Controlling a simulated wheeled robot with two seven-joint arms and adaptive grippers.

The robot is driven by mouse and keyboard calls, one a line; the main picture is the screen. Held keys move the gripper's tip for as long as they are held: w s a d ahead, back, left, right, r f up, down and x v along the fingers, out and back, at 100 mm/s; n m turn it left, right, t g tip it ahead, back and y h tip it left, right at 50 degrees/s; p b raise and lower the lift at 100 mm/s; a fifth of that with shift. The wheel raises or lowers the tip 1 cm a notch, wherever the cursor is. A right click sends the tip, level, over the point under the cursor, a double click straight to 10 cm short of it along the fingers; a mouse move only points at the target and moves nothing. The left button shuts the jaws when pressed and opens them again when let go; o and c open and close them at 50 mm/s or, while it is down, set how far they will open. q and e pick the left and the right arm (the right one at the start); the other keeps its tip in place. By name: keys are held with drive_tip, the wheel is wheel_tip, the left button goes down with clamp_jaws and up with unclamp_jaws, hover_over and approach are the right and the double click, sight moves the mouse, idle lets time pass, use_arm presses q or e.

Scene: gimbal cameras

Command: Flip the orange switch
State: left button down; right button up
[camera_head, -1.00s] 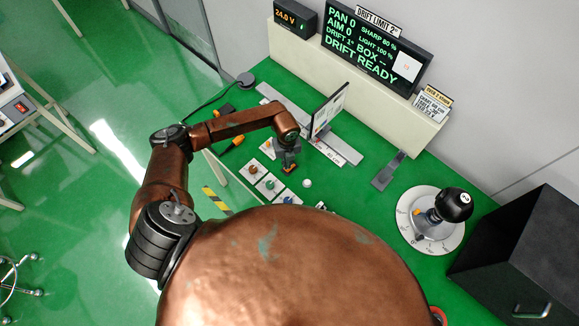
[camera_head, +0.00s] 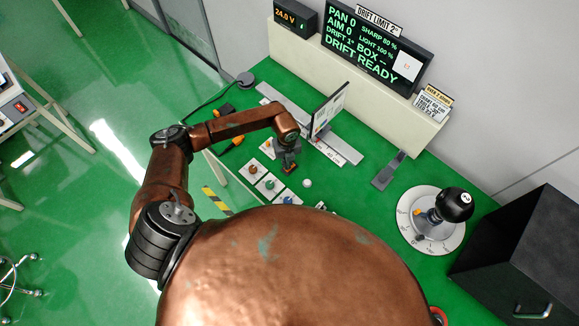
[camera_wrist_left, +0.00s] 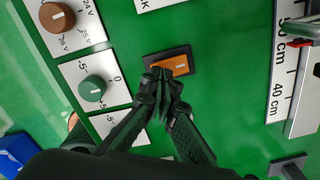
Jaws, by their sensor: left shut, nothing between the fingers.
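The orange switch (camera_wrist_left: 176,65) is a small rocker in a dark frame on the green tabletop, seen in the left wrist view. My left gripper (camera_wrist_left: 158,78) is shut and empty, its fingertips at the left end of the switch; whether they touch it I cannot tell. In the head view my left gripper (camera_head: 287,158) points down just above the switch (camera_head: 289,170), partly covering it. My right gripper does not show.
Knobs on white plates, one brown (camera_wrist_left: 57,18) and one green (camera_wrist_left: 92,88), sit left of the switch. A ruled rail (camera_head: 345,152) with an upright card (camera_head: 329,110) lies behind. A black-knobbed joystick (camera_head: 457,204) stands right; a display (camera_head: 375,50) reads DRIFT READY.

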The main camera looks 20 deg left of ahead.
use_arm(q)
drive_tip(key=shift+f+b, duration=0.55)
drive_tip(key=shift+f, duration=0.3)
idle(0.3)
drive_tip(key=shift+r+p, duration=2.7)
drive_tip(key=shift+r, duration=0.9)
